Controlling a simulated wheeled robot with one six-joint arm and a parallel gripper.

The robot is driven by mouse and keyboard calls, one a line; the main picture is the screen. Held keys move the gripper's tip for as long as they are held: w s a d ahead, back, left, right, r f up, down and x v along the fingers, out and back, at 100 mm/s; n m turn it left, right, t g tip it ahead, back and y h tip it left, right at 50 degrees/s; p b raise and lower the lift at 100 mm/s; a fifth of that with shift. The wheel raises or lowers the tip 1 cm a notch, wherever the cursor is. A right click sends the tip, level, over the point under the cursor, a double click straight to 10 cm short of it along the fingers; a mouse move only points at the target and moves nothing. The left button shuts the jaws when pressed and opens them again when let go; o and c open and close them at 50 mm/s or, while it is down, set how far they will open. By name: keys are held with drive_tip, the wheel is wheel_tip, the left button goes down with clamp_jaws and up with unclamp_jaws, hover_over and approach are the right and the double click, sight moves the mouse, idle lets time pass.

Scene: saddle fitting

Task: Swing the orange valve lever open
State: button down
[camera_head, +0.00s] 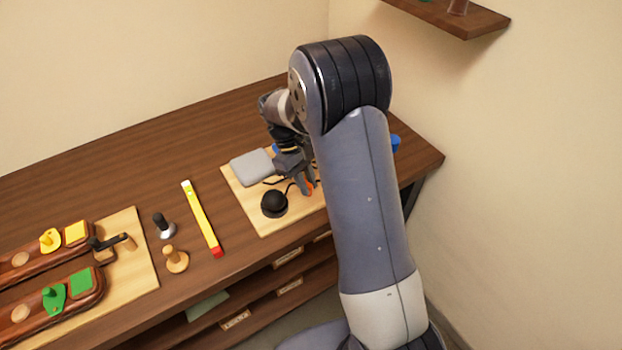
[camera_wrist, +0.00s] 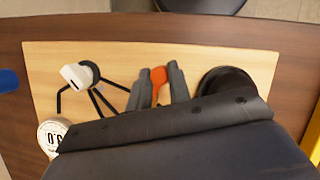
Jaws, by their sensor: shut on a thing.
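The orange valve lever (camera_wrist: 158,76) stands between the two fingers of my gripper (camera_wrist: 160,88) in the wrist view. The fingers are shut on it, and its rounded upper end shows between them. In the head view only a small orange patch of the lever (camera_head: 309,187) shows below my gripper (camera_head: 301,186). My arm hides the rest of the lever there. The valve body under the lever is hidden in both views.
A light wooden board (camera_head: 258,222) lies under my gripper. A black round knob (camera_head: 274,203) is close beside it. A grey block (camera_head: 252,166) lies at the board's back left. A white dial (camera_wrist: 52,136) shows in the wrist view. A yellow level (camera_head: 201,218) lies left of the board.

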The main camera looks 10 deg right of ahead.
drive_tip(key=m, duration=0.1)
drive_tip(key=m+y, duration=0.1)
drive_tip(key=a+m, duration=0.1)
drive_tip(key=shift+w+a+m+g, duration=0.1)
drive_tip(key=shift+w+m+g, duration=0.2)
drive_tip(key=shift+w+a+m+y+p, duration=0.15)
drive_tip(key=shift+w+a+m+y, duration=0.2)
drive_tip(key=shift+m, duration=0.4)
drive_tip(key=shift+a+m+y+p, duration=0.15)
drive_tip(key=shift+m+y, duration=0.3)
drive_tip(key=shift+m, duration=0.3)
drive_tip(key=c, duration=1.3)
unclamp_jaws()
drive_tip(key=b+v, duration=0.1)
drive_tip(key=v, duration=0.9)
drive_tip(key=shift+w+r, duration=0.25)
drive_tip(key=shift+r, duration=0.1)
drive_tip(key=p+x, duration=0.1)
drive_tip(key=x, duration=0.9)
drive_tip(key=shift+s+f, duration=0.25)
drive_tip(key=shift+f, duration=0.05)
drive_tip(key=shift+d, duration=0.1)
